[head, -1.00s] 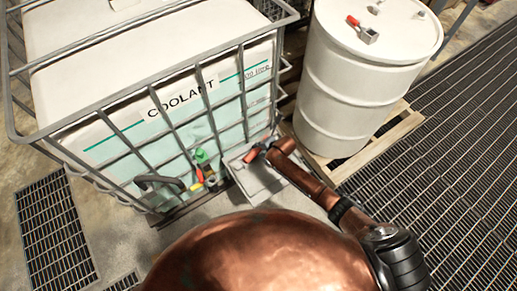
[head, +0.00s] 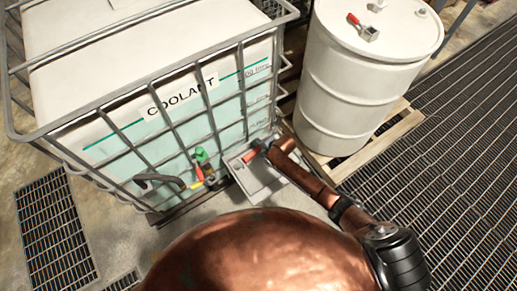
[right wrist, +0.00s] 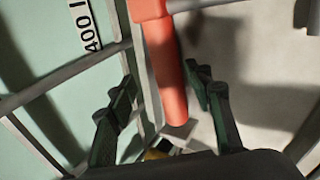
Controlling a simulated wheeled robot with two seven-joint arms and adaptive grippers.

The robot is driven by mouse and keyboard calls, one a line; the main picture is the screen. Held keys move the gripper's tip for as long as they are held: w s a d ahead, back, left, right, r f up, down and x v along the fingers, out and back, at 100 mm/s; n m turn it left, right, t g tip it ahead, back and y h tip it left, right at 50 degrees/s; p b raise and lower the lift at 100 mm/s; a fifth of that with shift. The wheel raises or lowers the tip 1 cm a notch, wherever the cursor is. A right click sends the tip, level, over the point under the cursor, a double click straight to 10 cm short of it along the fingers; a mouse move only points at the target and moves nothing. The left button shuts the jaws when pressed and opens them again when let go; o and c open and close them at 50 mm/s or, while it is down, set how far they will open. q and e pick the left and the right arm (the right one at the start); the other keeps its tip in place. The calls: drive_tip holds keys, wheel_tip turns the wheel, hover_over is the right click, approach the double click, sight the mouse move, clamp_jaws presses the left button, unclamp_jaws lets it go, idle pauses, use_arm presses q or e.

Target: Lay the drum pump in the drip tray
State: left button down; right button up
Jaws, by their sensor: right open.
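The drum pump shows in the head view as a short orange-red piece (head: 250,156) at the end of my right arm, over the grey drip tray (head: 262,190). In the right wrist view its orange-red grip (right wrist: 168,70) runs down between the fingers, with a grey tube at its top. My right gripper (head: 258,151) is open around it; its dark fingers also show in the right wrist view (right wrist: 163,88), one on each side with gaps. The rest of the pump is hidden or out of frame. I cannot tell how firmly it rests in the tray. My left gripper is not in view.
The caged coolant tote (head: 150,125) stands close left of the tray, with a green, red and yellow tap (head: 202,172) low on its front. A white drum (head: 355,85) stands on a wooden pallet (head: 375,150) behind right. Floor grating (head: 460,160) lies open at right.

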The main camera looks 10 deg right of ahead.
drive_tip(key=shift+s+d+f, duration=0.1)
drive_tip(key=shift+s+f, duration=0.05)
drive_tip(key=v, duration=1.2)
drive_tip(key=shift+r, duration=0.2)
